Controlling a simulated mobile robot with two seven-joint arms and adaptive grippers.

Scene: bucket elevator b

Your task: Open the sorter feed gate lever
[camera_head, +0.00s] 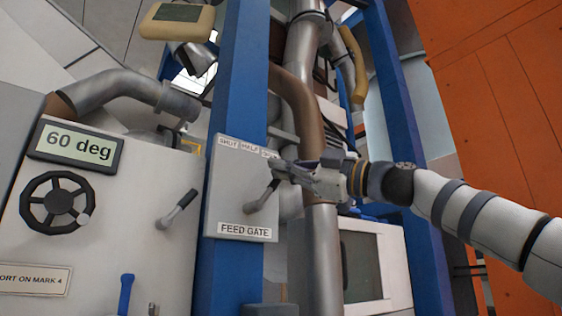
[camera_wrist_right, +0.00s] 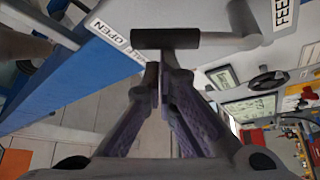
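The feed gate panel (camera_head: 225,190) is a pale plate on a blue post, with a FEED GATE label at its bottom. Marks reading SHUT, HALF and a partly covered third one run along its top. Its lever (camera_head: 261,199) tilts up and to the right from its pivot. In the right wrist view the lever's dark grip (camera_wrist_right: 166,38) lies crosswise at the fingertips, near the OPEN mark (camera_wrist_right: 108,34). My right gripper (camera_head: 279,170) is at the lever's upper end. Its fingers (camera_wrist_right: 160,75) are together, with the grip just beyond their tips; whether they touch is unclear. My left gripper is not in view.
A white cabinet at left carries a 60 deg display (camera_head: 76,146), a black handwheel (camera_head: 57,202) and another small lever (camera_head: 177,209). Metal pipes (camera_head: 303,100) run behind the panel. A blue post (camera_head: 400,110) and orange wall (camera_head: 500,100) stand right.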

